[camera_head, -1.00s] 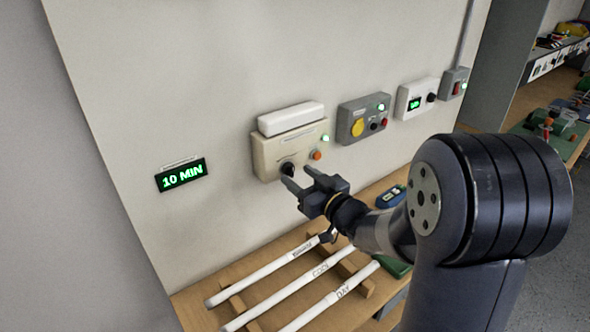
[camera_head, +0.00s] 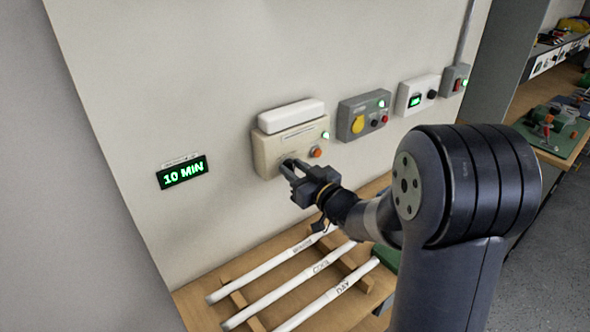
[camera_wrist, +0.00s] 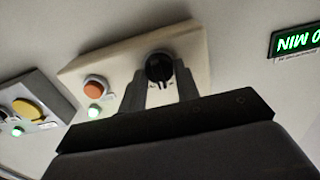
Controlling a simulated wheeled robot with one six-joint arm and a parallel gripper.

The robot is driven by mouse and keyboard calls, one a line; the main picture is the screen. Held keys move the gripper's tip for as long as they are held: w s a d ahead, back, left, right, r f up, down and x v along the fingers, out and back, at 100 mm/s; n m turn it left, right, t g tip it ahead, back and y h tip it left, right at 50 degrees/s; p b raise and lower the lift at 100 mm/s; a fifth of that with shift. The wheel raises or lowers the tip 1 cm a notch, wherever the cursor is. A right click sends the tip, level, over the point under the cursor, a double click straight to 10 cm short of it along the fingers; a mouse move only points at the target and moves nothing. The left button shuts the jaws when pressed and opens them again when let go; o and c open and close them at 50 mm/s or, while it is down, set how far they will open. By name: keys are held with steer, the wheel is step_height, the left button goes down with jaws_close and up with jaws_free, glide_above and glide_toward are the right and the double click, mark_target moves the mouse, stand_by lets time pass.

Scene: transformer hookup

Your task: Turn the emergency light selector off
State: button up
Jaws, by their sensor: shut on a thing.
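The emergency light unit (camera_head: 268,152) is a cream box with a white lamp bar (camera_head: 291,116) on top, mounted on the wall. Its selector is a round black knob (camera_wrist: 159,67) in the wrist view, at the lower part of the box front. My gripper (camera_head: 288,166) is at the knob, with its two fingers (camera_wrist: 158,85) on either side of it, shut on it. In the head view the fingers mostly hide the knob. An orange button (camera_head: 316,152) and a lit green lamp (camera_head: 325,135) sit to the right of the knob.
A "10 MIN" display (camera_head: 183,172) is on the wall to the left. A grey box with a yellow button (camera_head: 357,124) and a white box (camera_head: 415,97) are to the right. Labelled white tubes (camera_head: 290,272) lie on a wooden rack below.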

steer(key=shift+c, duration=0.5)
steer(key=shift+f+b, duration=0.1)
steer(key=shift+b, duration=0.25)
steer(key=shift+n+b, duration=0.35)
steer(key=shift+n, duration=0.05)
steer(key=n+b, duration=0.2)
steer(key=b, duration=0.2)
steer(key=shift+f+n, duration=0.15)
steer(key=shift+n, duration=0.15)
steer(key=n+b, duration=0.4)
steer(key=shift+s+a, duration=0.1)
steer(key=shift+r+n, duration=0.25)
steer(key=shift+n, duration=0.15)
steer(key=o, duration=0.9)
